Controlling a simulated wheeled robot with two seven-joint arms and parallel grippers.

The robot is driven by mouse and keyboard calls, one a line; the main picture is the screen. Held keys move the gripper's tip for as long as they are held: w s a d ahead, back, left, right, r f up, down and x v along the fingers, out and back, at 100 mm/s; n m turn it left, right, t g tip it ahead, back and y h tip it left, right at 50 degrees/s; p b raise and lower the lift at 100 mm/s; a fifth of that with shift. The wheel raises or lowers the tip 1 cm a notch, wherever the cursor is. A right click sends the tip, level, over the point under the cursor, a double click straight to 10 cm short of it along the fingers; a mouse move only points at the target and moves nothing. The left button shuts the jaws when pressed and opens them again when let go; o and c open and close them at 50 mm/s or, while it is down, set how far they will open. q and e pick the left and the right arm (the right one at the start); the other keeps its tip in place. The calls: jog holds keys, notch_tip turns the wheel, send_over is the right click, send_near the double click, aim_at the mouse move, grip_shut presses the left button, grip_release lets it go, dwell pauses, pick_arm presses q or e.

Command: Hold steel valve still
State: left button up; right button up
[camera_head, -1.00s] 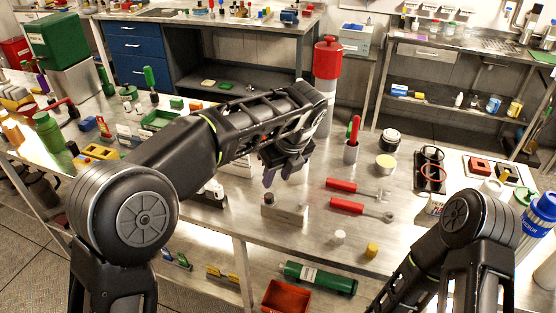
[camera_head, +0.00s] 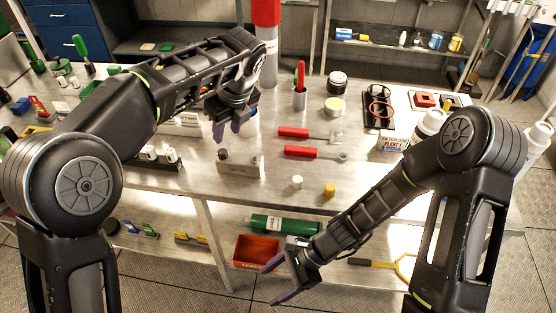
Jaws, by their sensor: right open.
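A small steel block with a dark knob (camera_head: 240,165), which may be the steel valve, stands on the steel table near its front edge. My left gripper (camera_head: 228,131) is above it and apart from it, pointing down. Its two purple fingers look spread with nothing between them. My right gripper (camera_head: 268,287) is low in front of the table's front edge, open and empty, well away from the block.
Two red-handled tools (camera_head: 310,153) lie right of the block. A white cap (camera_head: 297,182) and a yellow cap (camera_head: 329,190) stand near the front edge. A red-topped cylinder (camera_head: 268,50) stands behind. A red bin (camera_head: 256,252) and green cylinder (camera_head: 284,224) are on the lower shelf.

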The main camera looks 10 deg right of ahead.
jog(key=w+r+m+t+y, duration=0.1)
jog(key=w+r+m+t, duration=0.1)
jog(key=w+r, duration=0.3)
jog(key=w+r+m+t+y, duration=0.2)
jog(key=w+r+m, duration=0.2)
jog(key=w+r, duration=0.2)
jog(key=w+r+m+t+y, duration=0.2)
jog(key=w+r+m+t, duration=0.1)
jog(key=w+r, duration=0.3)
jog(key=shift+w+d+r+m, duration=0.15)
jog(key=shift+r+m, duration=0.25)
jog(key=shift+r, duration=0.65)
jog(key=n+t+h, duration=0.1)
send_near(256, 159)
jog(key=a, duration=0.3)
jog(key=shift+w+a+f, duration=0.1)
jog(key=shift+w+f, duration=0.05)
jog(key=shift+w, duration=0.2)
jog(key=shift+w+d+n+h, duration=0.2)
jog(key=shift+d+n+h, duration=0.1)
jog(key=shift+h, duration=0.1)
jog(key=shift+a+f, duration=0.1)
jog(key=shift+x, duration=3.85)
jog(key=shift+w, duration=0.1)
